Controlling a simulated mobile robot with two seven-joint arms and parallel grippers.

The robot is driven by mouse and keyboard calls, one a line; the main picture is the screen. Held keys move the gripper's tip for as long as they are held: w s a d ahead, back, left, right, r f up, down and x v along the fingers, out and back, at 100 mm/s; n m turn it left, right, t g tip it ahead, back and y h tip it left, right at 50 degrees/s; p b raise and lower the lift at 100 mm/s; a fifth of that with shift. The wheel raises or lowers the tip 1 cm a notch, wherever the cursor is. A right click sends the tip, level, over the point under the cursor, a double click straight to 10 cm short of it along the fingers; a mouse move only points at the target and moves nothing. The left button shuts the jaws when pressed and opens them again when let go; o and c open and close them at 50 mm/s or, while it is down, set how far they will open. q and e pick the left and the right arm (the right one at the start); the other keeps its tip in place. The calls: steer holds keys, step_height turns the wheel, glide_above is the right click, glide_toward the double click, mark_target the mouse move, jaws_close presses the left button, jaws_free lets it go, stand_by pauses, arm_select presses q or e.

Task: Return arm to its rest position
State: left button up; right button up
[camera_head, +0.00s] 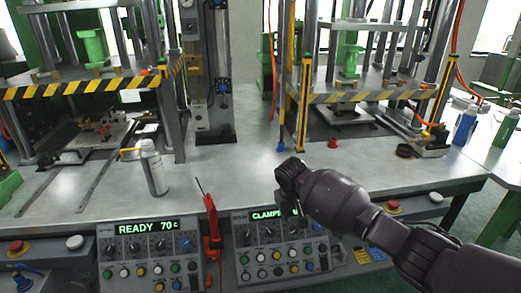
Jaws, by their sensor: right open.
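My right arm comes in from the lower right, and its dark gripper (291,203) hangs in front of the bench's front edge, over the top of the right control panel (283,255). The jaws point down and are open, with nothing seen between them. They are small and dark, and part of the panel's "CLAMP" display is hidden behind them. My left gripper is not in view.
The left control panel (152,258) reads "READY 70 C". A red tool (212,222) with a thin dark tip stands between the panels. A grey spray can (152,168) stands on the bench (230,170). Two presses with striped guards stand behind. The bench's middle is clear.

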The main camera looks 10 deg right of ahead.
steer(key=w+a+r+n+t+y, duration=0.3)
steer(key=a+r+n+t+y, duration=0.25)
steer(key=a+r+t, duration=0.35)
steer(key=s+d+f+m+h, duration=0.1)
steer(key=s+d+f, duration=0.5)
steer(key=s, duration=0.7)
steer(key=s+d+f+m+h, duration=0.1)
steer(key=s+d+f+m, duration=0.2)
steer(key=s, duration=1)
steer(key=s+d+f+m+h, duration=0.2)
steer(key=s+d+f+m, duration=0.1)
steer(key=s+d+f, duration=0.6)
steer(key=s+f, duration=0.3)
steer(key=s, duration=0.1)
steer(key=shift+s+d, duration=0.25)
steer(key=shift+f, duration=0.1)
steer(key=shift+c, duration=0.5)
